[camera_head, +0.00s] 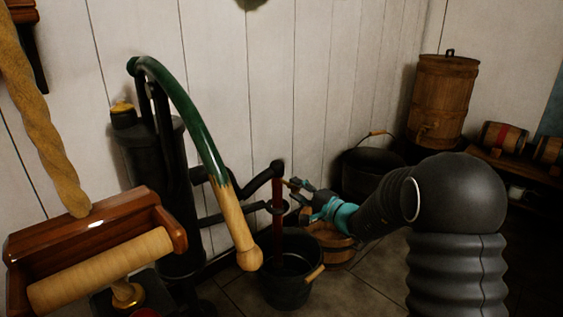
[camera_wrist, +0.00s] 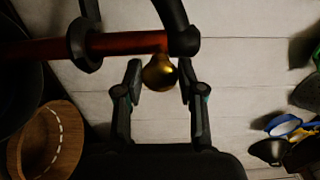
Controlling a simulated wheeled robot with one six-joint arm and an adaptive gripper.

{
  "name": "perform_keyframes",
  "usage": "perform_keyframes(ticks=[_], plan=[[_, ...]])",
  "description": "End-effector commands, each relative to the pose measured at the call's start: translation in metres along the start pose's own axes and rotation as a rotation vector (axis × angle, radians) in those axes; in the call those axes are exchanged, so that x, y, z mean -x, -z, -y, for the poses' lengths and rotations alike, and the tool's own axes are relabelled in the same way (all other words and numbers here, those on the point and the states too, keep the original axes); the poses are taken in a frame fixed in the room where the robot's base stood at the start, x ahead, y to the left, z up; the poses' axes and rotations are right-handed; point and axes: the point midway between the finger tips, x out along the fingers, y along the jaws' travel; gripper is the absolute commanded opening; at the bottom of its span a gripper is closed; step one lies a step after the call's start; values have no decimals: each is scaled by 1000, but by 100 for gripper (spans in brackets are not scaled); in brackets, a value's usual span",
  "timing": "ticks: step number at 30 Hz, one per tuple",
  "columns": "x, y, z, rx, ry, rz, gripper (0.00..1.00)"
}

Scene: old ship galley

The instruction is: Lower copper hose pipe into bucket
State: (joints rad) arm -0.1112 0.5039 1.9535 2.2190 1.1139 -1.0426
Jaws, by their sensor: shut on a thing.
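The copper hose pipe (camera_head: 278,215) hangs upright below the black spout of the pump and passes through a black ring. Its lower end reaches down to the mouth of the dark bucket (camera_head: 287,290); I cannot tell how deep it goes. In the wrist view the pipe (camera_wrist: 125,43) lies across the top left, running from a black elbow through the ring (camera_wrist: 84,45). My gripper (camera_head: 292,187) is beside the pipe's upper part. In the wrist view my gripper (camera_wrist: 160,75) is shut on a round brass knob (camera_wrist: 159,72) next to the pipe.
The black pump (camera_head: 170,180) stands left, its green handle (camera_head: 185,100) curving down to a wooden grip (camera_head: 238,225). A wooden tub (camera_head: 330,245) sits right of the bucket. A black cauldron (camera_head: 370,170) and a barrel (camera_head: 443,100) stand behind. Floor at lower centre is clear.

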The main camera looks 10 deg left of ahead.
Motion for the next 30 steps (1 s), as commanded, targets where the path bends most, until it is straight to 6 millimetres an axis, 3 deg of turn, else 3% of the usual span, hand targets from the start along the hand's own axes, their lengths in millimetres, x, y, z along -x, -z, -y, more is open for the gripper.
perform_keyframes(ticks=[18, 22, 30], plan=[[0, 0, -108, -4, -4, 0, 8], [0, 0, -121, -1, -2, 1, 8], [0, 0, -126, -1, -4, 0, 8]])
